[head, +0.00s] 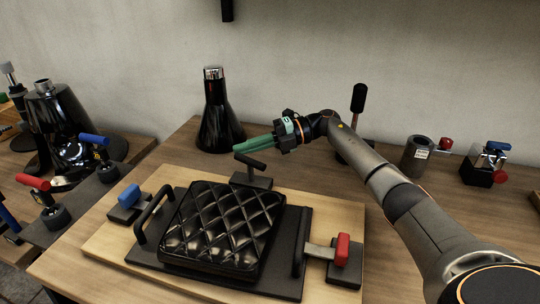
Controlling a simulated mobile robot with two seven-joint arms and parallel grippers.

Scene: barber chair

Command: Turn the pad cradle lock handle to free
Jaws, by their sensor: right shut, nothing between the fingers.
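A black quilted pad (222,228) sits on a dark cradle plate (287,284) with an upright bar at each side. Behind the pad stands a small black post with a slanted black T-handle (252,161). A blue-handled clamp (129,197) is at the cradle's left and a red-handled clamp (343,247) at its right. I cannot tell from labels which of these is the lock handle. My right gripper (238,147), with green fingers, is shut and empty, pointing left just above and behind the black T-handle. I cannot tell whether it touches it. My left gripper is out of view.
The cradle lies on a light wooden board (94,243). Behind it stand a black conical flask shape (217,120) and a tall black-knobbed lever (358,99). More fixtures with red and blue handles stand at the left and right. My right arm crosses the table's right side.

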